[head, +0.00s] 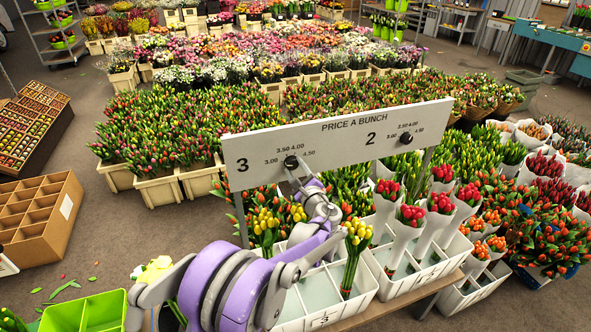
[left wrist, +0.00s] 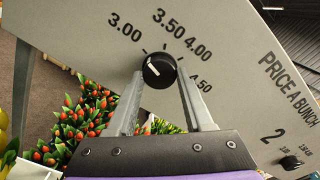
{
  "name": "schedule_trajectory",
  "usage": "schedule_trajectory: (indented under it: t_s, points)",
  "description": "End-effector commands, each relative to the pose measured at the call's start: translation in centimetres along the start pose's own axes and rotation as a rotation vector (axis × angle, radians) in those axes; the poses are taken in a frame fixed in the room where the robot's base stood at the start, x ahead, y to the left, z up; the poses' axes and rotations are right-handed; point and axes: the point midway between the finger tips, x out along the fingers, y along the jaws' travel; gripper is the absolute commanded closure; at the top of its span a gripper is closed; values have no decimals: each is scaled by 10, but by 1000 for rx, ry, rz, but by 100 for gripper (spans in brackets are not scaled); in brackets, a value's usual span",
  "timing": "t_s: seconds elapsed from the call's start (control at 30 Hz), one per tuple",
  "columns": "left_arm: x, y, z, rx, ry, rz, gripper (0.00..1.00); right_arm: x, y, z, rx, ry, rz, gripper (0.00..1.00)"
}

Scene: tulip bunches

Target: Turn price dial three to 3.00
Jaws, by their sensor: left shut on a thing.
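Price dial three (head: 291,161) is a round black knob on the grey price board (head: 345,130), to the right of the number 3. Its scale runs 3.00, 3.50, 4.00, 4.50. My left gripper (head: 294,172) reaches up from below and is shut on this dial. In the left wrist view the fingertips (left wrist: 161,80) lie on both sides of the dial (left wrist: 160,66). The dial's white mark points up and left in that view, on the 3.00 side; I cannot tell if it is exactly on the tick. My right gripper is not in view.
Dial two (head: 407,138) is on the same board to the right. Below the board stand white crates (head: 360,288) with wrapped tulips. A yellow tulip bunch (head: 357,235) stands close beside my left arm. A green tray (head: 85,312) is at lower left.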

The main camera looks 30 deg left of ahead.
Motion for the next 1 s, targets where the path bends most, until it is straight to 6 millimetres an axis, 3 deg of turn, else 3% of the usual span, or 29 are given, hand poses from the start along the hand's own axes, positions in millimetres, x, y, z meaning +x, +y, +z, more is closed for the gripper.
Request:
schedule_trajectory:
  t_s: [0.07,0.1,0.23,0.63,1.0]
  points:
    - [0,0,0,-2,1,1,100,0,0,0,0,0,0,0]
    - [0,0,0,-2,1,1,43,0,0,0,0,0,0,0]
    - [0,0,0,-1,1,0,20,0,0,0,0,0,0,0]
    - [-8,0,-1,0,1,-1,19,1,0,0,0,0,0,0]
    - [-78,0,-1,0,3,-2,19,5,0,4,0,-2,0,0]
